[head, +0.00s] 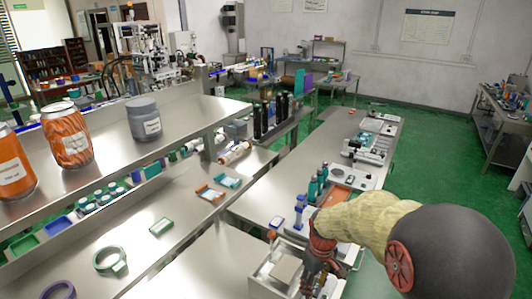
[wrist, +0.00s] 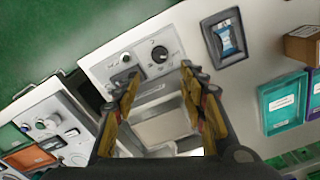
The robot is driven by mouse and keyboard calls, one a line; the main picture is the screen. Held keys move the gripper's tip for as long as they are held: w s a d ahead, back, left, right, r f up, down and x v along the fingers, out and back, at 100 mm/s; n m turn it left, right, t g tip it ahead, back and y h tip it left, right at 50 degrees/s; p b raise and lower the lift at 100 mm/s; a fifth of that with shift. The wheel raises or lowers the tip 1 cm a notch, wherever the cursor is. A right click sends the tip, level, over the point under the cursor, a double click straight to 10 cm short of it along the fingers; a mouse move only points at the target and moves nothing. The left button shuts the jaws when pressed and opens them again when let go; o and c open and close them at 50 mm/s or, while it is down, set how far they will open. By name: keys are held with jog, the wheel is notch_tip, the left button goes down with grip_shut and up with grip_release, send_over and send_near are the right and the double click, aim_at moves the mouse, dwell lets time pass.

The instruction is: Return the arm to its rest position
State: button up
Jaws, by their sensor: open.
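A pale grey tray-like part (wrist: 160,128) of the machine lies below the fingers. In the head view the gripper end (head: 318,262) is small and partly hidden, beside a white boxy machine (head: 262,283).
Teal bottles (head: 316,183) and an orange-topped device (head: 334,203) stand close to my arm. Green floor (head: 440,140) is open at the right.

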jog(key=s+r+m+t+b, duration=0.5)
jog(key=s+r, duration=1.2)
jog(key=s, duration=0.5)
jog(key=shift+r+m+t+b, duration=0.25)
jog(key=shift+m+t+b, duration=0.1)
jog(key=shift+m, duration=0.15)
